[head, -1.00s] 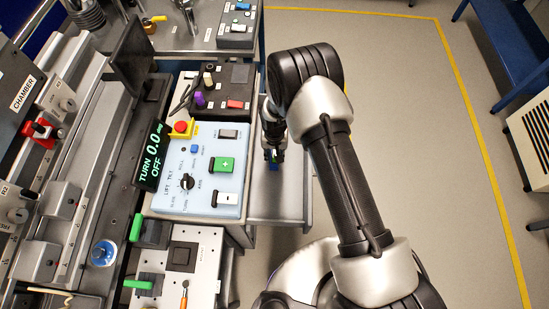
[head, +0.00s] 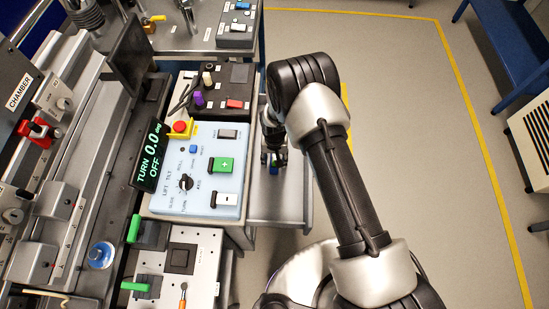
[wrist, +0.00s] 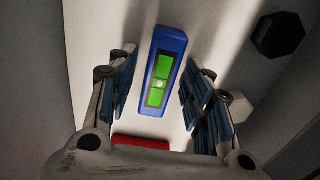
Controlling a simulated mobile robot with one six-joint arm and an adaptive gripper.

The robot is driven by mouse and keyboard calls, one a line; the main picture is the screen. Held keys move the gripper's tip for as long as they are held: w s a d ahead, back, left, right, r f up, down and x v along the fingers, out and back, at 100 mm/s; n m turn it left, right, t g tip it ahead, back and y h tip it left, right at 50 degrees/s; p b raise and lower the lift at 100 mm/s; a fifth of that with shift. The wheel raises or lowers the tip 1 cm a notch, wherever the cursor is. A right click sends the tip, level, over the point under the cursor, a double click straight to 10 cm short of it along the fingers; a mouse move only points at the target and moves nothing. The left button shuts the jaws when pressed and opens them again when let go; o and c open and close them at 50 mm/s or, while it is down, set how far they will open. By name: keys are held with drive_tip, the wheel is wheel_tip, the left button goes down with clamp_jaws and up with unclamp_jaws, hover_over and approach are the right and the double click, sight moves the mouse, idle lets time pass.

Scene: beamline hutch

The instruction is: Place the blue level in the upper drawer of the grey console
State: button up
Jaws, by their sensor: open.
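The blue level (wrist: 163,70), with a green face and a pale round centre, lies lengthwise between my fingers in the wrist view. My gripper (wrist: 160,95) is open, with one finger on each side and a narrow gap to the level. The level appears to lie on the pale floor of the open drawer (wrist: 105,25). In the head view my gripper (head: 274,162) reaches down over the drawer (head: 275,208), which is pulled out to the right of the grey console (head: 240,236). My arm hides part of the drawer, and only a small bit of the level shows there.
A red object (wrist: 141,143) and a black six-sided object (wrist: 279,35) are near the gripper in the wrist view. The console top carries a light-blue control panel (head: 205,170) and a black box (head: 222,100). Open floor (head: 410,130) lies to the right.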

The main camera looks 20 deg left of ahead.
wheel_tip(320, 180, up, 12)
drive_tip(key=p, duration=0.4)
drive_tip(key=shift+r, duration=0.15)
drive_tip(key=d+r+t, duration=0.1)
drive_tip(key=d+r, duration=0.4)
drive_tip(key=r, duration=0.5)
drive_tip(key=d+r+m, duration=0.1)
drive_tip(key=d+r, duration=0.4)
drive_tip(key=r, duration=0.6)
drive_tip(key=d+r+t, duration=0.1)
drive_tip(key=d+r, duration=0.4)
drive_tip(key=r, duration=0.5)
drive_tip(key=s+d+r+t, duration=0.1)
drive_tip(key=s+d+r, duration=0.4)
drive_tip(key=s, duration=0.5)
drive_tip(key=s+d+r+m+t, duration=0.1)
drive_tip(key=s+d+r, duration=0.4)
drive_tip(key=s+d, duration=0.3)
drive_tip(key=shift+s+r+m+t, duration=0.3)
drive_tip(key=shift+s+r, duration=0.1)
drive_tip(key=shift+s, duration=0.6)
